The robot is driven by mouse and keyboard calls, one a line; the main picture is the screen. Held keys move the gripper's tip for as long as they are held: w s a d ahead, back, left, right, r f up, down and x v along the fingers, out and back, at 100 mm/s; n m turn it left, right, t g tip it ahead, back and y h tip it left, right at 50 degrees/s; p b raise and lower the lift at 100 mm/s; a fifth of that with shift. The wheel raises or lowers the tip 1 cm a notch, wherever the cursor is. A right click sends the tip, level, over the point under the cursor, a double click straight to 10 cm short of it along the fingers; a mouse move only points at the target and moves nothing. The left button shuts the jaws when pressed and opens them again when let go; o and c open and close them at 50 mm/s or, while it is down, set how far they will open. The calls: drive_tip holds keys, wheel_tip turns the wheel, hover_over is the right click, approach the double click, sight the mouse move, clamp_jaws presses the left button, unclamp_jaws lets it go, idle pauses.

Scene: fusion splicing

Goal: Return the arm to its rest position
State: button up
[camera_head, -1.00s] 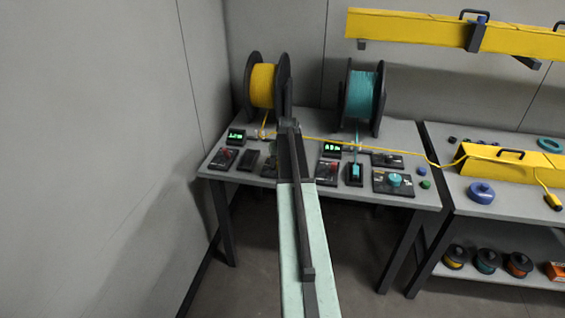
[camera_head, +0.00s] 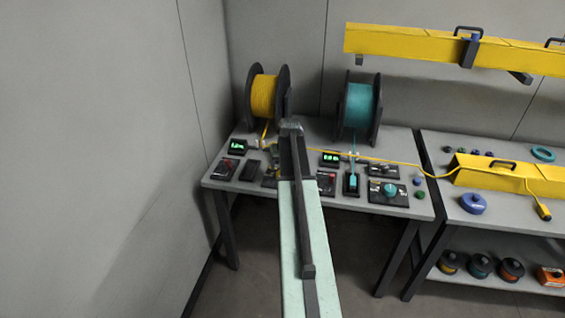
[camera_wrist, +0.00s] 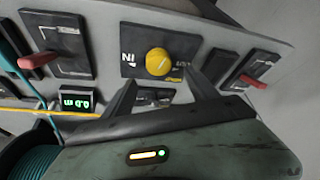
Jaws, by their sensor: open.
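My arm (camera_head: 305,235) reaches from the bottom of the head view toward the splicing table, its dark end in front of the table's middle. My gripper (camera_wrist: 160,86) shows in the wrist view as two dark fingers, apart with nothing between them. Beyond the fingers is a panel with a yellow knob (camera_wrist: 158,61). The fingertips overlap the panel's lower edge in the picture; I cannot tell whether they touch it.
The table (camera_head: 225,178) bears a yellow spool (camera_head: 263,97), a teal spool (camera_head: 359,107) and several switch panels. A yellow cable (camera_head: 385,161) crosses to a second bench (camera_head: 500,210) at right. A grey wall (camera_head: 100,150) stands at left. The floor in front is clear.

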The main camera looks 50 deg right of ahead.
drive_tip(key=shift+w+f, duration=0.1)
idle(0.3)
drive_tip(key=w+a+n+y, duration=0.15)
drive_tip(key=w+a, duration=0.35)
drive_tip(key=a, duration=0.5)
drive_tip(key=w+a+n, duration=0.2)
drive_tip(key=w+a, duration=0.3)
drive_tip(key=a, duration=0.4)
drive_tip(key=a+n, duration=0.3)
drive_tip(key=a, duration=1.9)
drive_tip(key=s+a+f+n+g+y, duration=0.1)
drive_tip(key=s+a+g, duration=0.1)
drive_tip(key=s+a, duration=0.7)
drive_tip(key=s+a+g, duration=0.1)
drive_tip(key=s+a, duration=0.1)
drive_tip(key=s, duration=0.4)
drive_tip(key=shift+a+f+m+g, duration=0.35)
drive_tip(key=shift+a+f+g, duration=0.05)
drive_tip(key=shift+d, duration=0.1)
